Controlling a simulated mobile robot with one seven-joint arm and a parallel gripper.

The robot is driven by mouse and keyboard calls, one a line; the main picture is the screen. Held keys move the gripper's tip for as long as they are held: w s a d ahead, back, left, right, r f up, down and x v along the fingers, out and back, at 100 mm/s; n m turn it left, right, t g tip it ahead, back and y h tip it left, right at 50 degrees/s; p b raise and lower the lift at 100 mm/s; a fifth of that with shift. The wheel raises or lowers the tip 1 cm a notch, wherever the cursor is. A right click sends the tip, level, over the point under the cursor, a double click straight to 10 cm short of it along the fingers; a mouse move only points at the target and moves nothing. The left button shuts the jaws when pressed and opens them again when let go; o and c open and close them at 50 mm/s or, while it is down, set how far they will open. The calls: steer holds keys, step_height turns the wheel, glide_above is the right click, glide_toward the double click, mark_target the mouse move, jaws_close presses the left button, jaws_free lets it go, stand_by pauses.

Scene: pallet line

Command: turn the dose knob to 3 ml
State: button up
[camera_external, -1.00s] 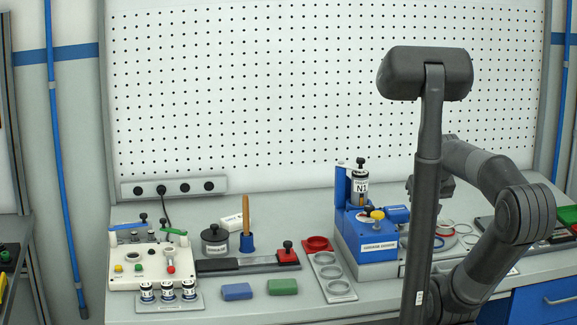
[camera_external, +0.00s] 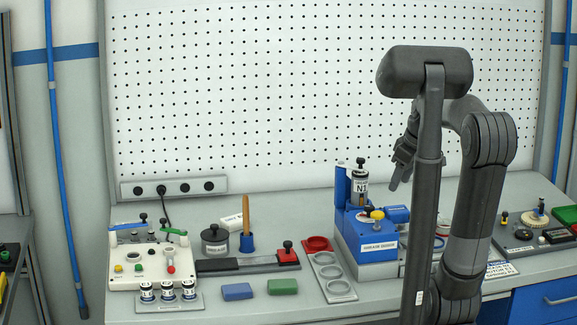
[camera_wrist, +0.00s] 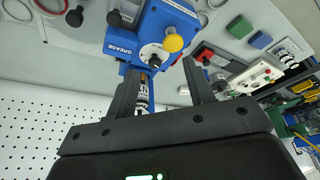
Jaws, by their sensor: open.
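The blue grease dispenser (camera_external: 378,240) stands on the bench, with a labelled cartridge (camera_external: 361,188) upright at its back. In the wrist view the dispenser (camera_wrist: 183,20) is upside down. It shows a yellow knob (camera_wrist: 173,43) and a small dark round knob (camera_wrist: 150,56) on a pale dial beside the cartridge (camera_wrist: 142,98). Which one is the dose knob, and its setting, I cannot read. My gripper (camera_external: 398,170) is above and to the right of the dispenser, apart from it. In the wrist view my gripper (camera_wrist: 162,68) is open and empty, its fingers either side of the view of the dial.
A white control box (camera_external: 150,262) stands farther left. A board with gears (camera_external: 530,232) lies at the right. The pegboard (camera_external: 290,90) rises behind.

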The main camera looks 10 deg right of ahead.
mark_target(370, 206)
steer(key=w+f+n+g+y, duration=0.1)
steer(key=w+n+y, duration=0.1)
steer(key=w+n, duration=0.45)
steer(key=shift+m, duration=0.55)
steer(key=x, duration=0.3)
steer(key=w+x, duration=0.1)
steer(key=x, duration=0.7)
steer(key=shift+w+r, duration=0.1)
steer(key=shift+w, duration=0.15)
steer(key=shift+c, duration=0.3)
steer(key=c, duration=0.9)
